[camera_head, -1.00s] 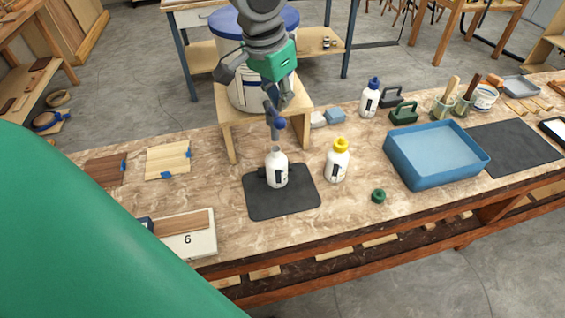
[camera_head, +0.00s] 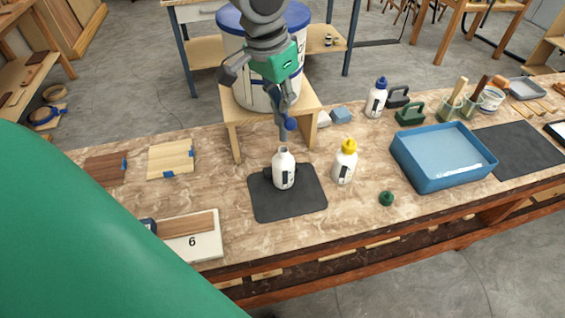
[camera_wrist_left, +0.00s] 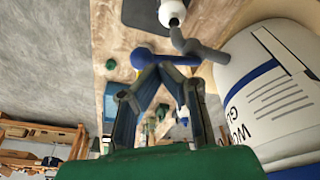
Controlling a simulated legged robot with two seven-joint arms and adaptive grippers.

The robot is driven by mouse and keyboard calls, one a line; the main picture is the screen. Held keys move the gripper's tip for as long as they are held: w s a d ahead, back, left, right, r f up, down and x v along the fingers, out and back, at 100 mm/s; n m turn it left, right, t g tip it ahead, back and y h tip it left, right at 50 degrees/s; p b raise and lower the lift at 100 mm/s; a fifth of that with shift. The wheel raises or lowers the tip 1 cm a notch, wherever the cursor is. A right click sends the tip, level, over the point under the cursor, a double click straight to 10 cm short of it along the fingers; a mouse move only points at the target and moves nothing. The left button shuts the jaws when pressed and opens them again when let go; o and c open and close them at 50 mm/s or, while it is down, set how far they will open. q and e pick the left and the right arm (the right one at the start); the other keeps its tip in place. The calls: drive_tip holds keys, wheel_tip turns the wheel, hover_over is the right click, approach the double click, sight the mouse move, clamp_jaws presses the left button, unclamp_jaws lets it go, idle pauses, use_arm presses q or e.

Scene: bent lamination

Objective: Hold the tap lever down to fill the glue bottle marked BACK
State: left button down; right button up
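An uncapped white glue bottle (camera_head: 284,170) stands upright on the black mat (camera_head: 270,206), under the grey tap spout (camera_head: 283,135). Its lettering is too small to read. The tap's blue lever knob (camera_head: 290,124) shows above the bottle, and in the left wrist view (camera_wrist_left: 142,58) just past the fingertips. My left gripper (camera_head: 285,104) is above the tap by the lever; its fingertips meet with nothing between them in the left wrist view (camera_wrist_left: 160,68). I cannot tell whether they touch the knob. My right gripper is not in view.
The white drum (camera_head: 248,85) stands on a wooden stand (camera_head: 236,116). A yellow-capped bottle (camera_head: 344,165), a loose green cap (camera_head: 386,198) and a blue tray (camera_head: 440,182) lie to the right. Wood pieces (camera_head: 170,158) and a panel marked 6 (camera_head: 207,246) lie left.

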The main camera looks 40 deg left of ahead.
sight(286, 121)
use_arm(q)
drive_tip(key=d+f+b, duration=0.1)
drive_tip(key=d, duration=0.4)
drive_tip(key=shift+s+a+f+b, duration=0.1)
drive_tip(key=shift+a+f+b, duration=0.35)
drive_tip(key=shift+f, duration=0.35)
drive_tip(key=shift+s+a+f+b, duration=0.1)
drive_tip(key=shift+a+f+b, duration=0.3)
drive_tip(key=shift+f, duration=0.35)
drive_tip(key=shift+a+f+b, duration=0.35)
drive_tip(key=shift+a+f, duration=0.15)
drive_tip(key=shift+f, duration=0.3)
drive_tip(key=shift+a, duration=0.25)
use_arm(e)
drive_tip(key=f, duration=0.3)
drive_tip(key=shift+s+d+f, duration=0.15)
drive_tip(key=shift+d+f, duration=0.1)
